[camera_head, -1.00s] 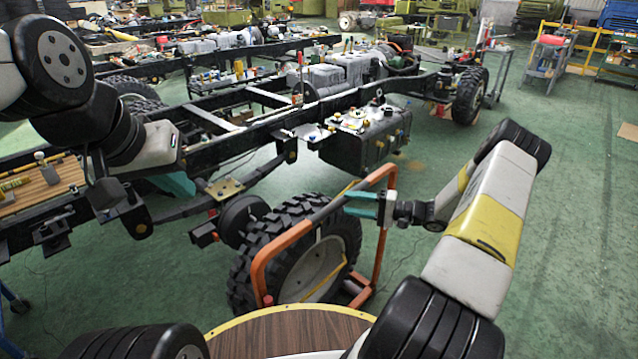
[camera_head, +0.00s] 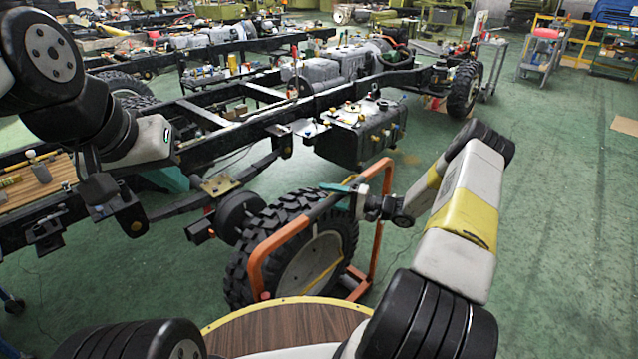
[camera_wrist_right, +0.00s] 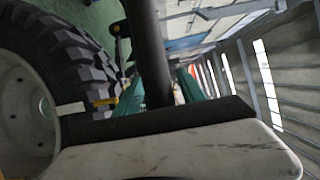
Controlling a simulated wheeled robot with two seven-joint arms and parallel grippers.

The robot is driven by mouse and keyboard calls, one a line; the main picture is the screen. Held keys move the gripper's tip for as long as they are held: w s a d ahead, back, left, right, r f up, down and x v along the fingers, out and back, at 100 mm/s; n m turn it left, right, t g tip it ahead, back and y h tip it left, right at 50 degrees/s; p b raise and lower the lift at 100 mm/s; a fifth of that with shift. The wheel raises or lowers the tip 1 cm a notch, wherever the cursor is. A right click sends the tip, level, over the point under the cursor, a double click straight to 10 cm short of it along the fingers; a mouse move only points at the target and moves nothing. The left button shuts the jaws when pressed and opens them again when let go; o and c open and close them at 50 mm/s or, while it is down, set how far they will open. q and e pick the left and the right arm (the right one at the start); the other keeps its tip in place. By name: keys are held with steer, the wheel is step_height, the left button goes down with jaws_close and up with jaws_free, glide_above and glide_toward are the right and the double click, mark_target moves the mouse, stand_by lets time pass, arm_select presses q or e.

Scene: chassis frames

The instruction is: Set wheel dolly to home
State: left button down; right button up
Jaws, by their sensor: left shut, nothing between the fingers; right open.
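The wheel dolly (camera_head: 257,265) is an orange tubular frame with a dark upper handle bar. It stands on the green floor at the centre, with a large knobbly tyre (camera_head: 239,283) upright in it. My right gripper (camera_head: 340,193) has teal fingers and is at the dolly's upper bar. In the right wrist view the dark bar (camera_wrist_right: 150,50) runs between the open teal fingers, and the tyre (camera_wrist_right: 60,50) is at the left. My left gripper (camera_head: 168,179) is at the left, away from the dolly; its teal part is partly hidden by my arm.
A truck chassis frame (camera_head: 235,130) with a black tank (camera_head: 360,135) runs behind the dolly. A hub and axle end (camera_head: 240,215) sit close beside the tyre. A round wood-topped surface (camera_head: 290,325) is in front.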

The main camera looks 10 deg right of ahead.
jaws_close()
stand_by(1.4)
